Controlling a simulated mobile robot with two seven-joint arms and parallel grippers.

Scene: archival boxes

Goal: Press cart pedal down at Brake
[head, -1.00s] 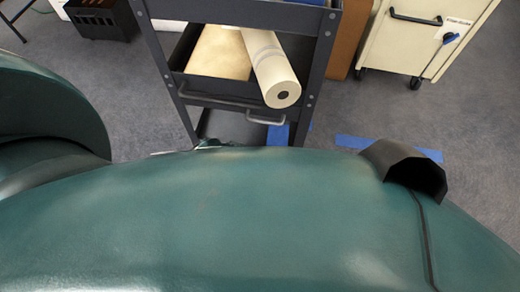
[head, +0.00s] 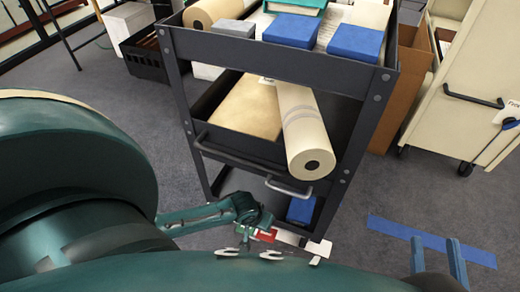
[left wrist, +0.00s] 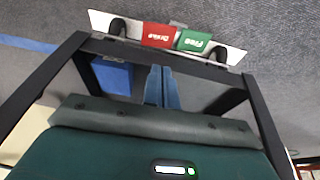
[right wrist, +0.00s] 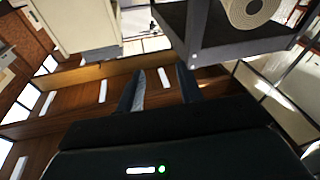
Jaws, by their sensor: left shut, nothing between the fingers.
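The cart (head: 345,140) is a dark metal frame with shelves, in the middle of the head view. In the left wrist view, a white plate (left wrist: 232,57) at its base carries a red Brake pedal (left wrist: 158,36) and a green Free pedal (left wrist: 193,41). The red pedal also shows low in the head view (head: 265,236), partly covered. My left gripper (left wrist: 162,72) is shut and empty, its tips close to the pedals near the red-green boundary; contact is unclear. My right gripper (head: 438,250) is open and empty, right of the cart; it also shows in the right wrist view (right wrist: 160,80).
A cream roll (head: 303,135) overhangs the cart's middle shelf. Blue boxes (head: 355,42) stand on top and another (head: 301,210) low down. A cream cabinet (head: 460,90) stands at right. Blue tape (head: 385,227) marks the open carpet.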

